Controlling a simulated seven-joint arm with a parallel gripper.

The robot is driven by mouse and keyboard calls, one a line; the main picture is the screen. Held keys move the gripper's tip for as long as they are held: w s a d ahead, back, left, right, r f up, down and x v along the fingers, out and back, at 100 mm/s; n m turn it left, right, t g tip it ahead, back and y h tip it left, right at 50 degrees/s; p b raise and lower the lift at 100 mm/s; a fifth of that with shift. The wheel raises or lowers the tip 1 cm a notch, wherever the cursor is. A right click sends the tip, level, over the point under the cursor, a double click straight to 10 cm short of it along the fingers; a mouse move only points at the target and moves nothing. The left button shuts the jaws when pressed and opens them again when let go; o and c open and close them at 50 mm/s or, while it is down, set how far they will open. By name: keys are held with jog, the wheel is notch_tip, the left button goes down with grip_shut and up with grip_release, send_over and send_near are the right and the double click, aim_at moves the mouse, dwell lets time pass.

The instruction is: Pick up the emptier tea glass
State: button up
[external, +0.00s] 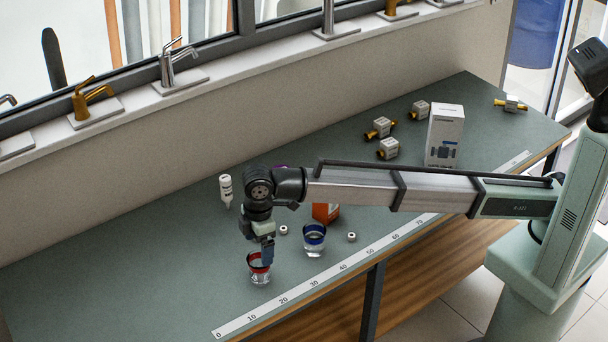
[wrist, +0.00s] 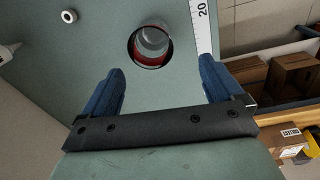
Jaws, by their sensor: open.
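A clear tea glass with a red band (external: 259,268) stands upright near the front edge of the bench. In the wrist view the red-banded glass (wrist: 151,47) lies ahead of the gap between my fingers, apart from both. A second clear glass with a blue band (external: 314,240) stands upright to its right. I cannot tell the fill levels clearly in either glass. My gripper (external: 266,250) is open and empty, above the red-banded glass and partly covering its rim. In the wrist view, the blue fingers of my gripper (wrist: 161,82) are spread wide.
A printed ruler strip (external: 290,296) runs along the bench's front edge. An orange box (external: 326,212) stands behind the blue-banded glass. Small white rings (external: 351,237) lie nearby. A white carton (external: 444,136) and brass fittings (external: 388,148) are farther right.

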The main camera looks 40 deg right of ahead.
aim_at(260, 271)
jog(key=shift+g, duration=0.3)
jog(key=f, duration=0.5)
jog(key=d+f, duration=0.1)
jog(key=f, duration=0.1)
jog(key=shift+w+f, duration=0.15)
jog(key=shift+w, duration=0.25)
jog(key=shift+w+a+f, duration=0.1)
jog(key=shift+w+f, duration=0.1)
jog(key=shift+f, duration=1.15)
jog(key=shift+w+a+f, duration=0.1)
jog(key=shift+w+f, duration=0.05)
jog(key=shift+f, duration=1.2)
jog(key=c, duration=1.1)
jog(key=shift+c, duration=0.2)
jog(key=shift+r, duration=0.25)
